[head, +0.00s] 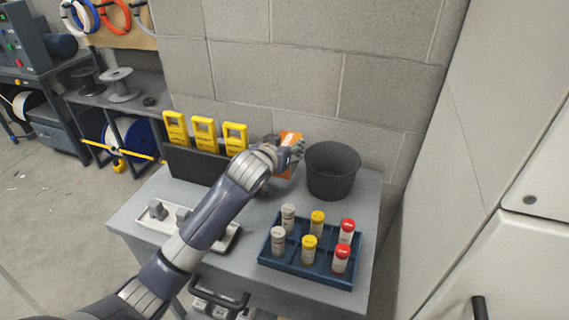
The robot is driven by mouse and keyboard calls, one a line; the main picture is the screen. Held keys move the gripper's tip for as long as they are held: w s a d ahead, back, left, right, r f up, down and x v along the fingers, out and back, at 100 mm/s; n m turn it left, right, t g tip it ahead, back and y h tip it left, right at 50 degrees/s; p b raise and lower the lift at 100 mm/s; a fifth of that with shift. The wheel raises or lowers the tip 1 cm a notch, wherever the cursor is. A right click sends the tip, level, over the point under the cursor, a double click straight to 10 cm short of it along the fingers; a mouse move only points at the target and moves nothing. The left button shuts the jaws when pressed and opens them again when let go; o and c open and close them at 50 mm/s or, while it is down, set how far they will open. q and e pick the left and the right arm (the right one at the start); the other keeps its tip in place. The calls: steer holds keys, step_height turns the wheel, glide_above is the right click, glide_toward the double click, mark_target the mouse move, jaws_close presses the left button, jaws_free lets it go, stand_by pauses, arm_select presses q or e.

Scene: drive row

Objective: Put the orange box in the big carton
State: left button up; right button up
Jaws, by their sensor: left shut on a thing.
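The orange box (287,138) is in my left gripper (291,153), beside the left rim of a dark grey bucket at the back of the grey table. The fingers hide part of the box. My left gripper is shut on it. I cannot tell whether the box touches the table. No big carton shows in this view. My right gripper is not in view.
The dark bucket (331,172) stands right of my gripper. A blue rack (268,262) with several capped bottles is in front. A white tray (228,240) lies under my forearm. Yellow meters (204,134) stand along the wall. A white cabinet (510,260) is at the right.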

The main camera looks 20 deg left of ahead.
arm_select(q)
steer(key=shift+f, duration=0.65)
step_height(320, 180, down, 4)
steer(key=shift+r, duration=0.1)
steer(key=shift+f, duration=0.35)
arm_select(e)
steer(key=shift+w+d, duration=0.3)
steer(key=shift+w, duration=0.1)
arm_select(q)
steer(key=o, duration=0.9)
steer(key=shift+f, duration=0.15)
steer(key=shift+o, duration=0.2)
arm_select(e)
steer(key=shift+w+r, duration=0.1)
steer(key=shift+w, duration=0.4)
